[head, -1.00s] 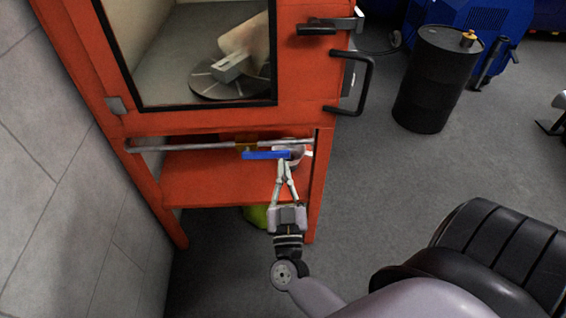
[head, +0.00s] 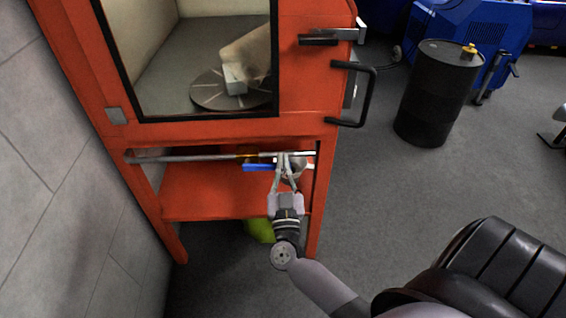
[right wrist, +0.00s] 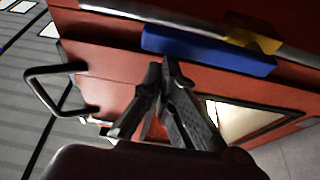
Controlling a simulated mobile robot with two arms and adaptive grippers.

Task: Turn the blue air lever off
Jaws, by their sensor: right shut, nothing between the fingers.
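The blue air lever (head: 258,168) is a flat bar just below the metal pipe (head: 195,157), roughly along it, under the orange cabinet. The brass valve body (head: 247,152) sits on the pipe. My right gripper (head: 285,156) is shut and empty, in front of the lever's right end and hiding it. In the right wrist view the lever (right wrist: 205,50) crosses just beyond the closed fingertips (right wrist: 163,64), with the brass valve (right wrist: 252,33) behind it. I cannot tell whether the fingers touch the lever. My left gripper is not in view.
The orange cabinet (head: 215,131) has a window and a black door handle (head: 368,95). An orange shelf (head: 220,195) lies below the pipe. A black drum (head: 432,95) stands at the right. A grey wall (head: 45,150) is close on the left.

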